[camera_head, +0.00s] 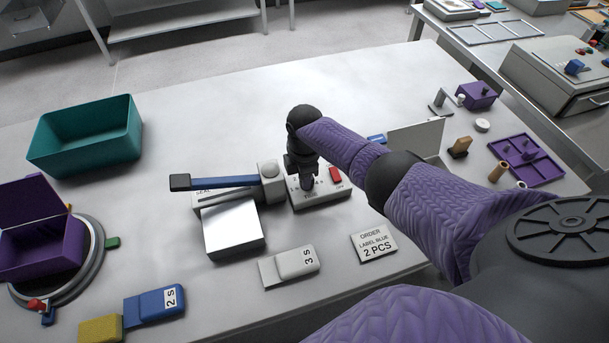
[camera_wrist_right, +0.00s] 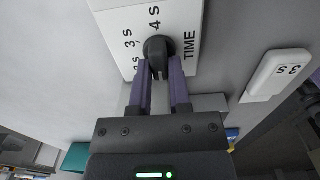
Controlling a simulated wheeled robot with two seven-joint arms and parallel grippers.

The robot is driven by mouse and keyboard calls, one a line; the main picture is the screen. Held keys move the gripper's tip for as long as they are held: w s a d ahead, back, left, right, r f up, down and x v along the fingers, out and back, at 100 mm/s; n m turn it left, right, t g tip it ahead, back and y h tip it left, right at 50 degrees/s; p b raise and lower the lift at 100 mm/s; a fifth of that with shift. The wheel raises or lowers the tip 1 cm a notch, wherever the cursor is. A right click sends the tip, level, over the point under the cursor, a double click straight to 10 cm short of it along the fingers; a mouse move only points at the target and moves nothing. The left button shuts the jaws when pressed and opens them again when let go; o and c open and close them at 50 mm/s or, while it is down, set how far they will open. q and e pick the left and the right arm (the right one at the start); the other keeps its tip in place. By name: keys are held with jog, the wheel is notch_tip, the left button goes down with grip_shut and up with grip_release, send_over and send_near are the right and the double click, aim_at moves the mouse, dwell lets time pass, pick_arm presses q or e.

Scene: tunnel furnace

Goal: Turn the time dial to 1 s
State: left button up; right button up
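The time dial is a black knob (camera_wrist_right: 158,52) on a white panel marked TIME, with labels 3 s and 4 s readable and another label partly covered. My right gripper (camera_wrist_right: 160,70) reaches the knob, with one purple finger on each side of its grip bar. Little gap shows there, and I cannot tell whether the fingers press on it. The bar stands roughly upright in the wrist view, near the 4 s label's line; which end is the pointer is unclear. In the head view my right gripper (camera_head: 306,186) covers the dial on the white control box (camera_head: 325,198). My left gripper is not in view.
A red OFF button (camera_head: 336,175) sits beside the dial. A blue-handled lever (camera_head: 225,182) and a metal plate (camera_head: 233,228) lie to the left. A grey 3 s block (camera_head: 290,265) and an order card (camera_head: 374,243) lie in front. A teal bin (camera_head: 86,140) stands back left.

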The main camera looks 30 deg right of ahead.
jog(key=o, duration=0.4)
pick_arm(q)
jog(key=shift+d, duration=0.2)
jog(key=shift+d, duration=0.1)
pick_arm(e)
notch_tip(320, 180, up, 9)
jog(key=p, duration=0.4)
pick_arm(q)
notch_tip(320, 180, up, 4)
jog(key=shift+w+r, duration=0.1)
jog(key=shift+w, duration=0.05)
pick_arm(e)
jog(key=shift+r, duration=0.5)
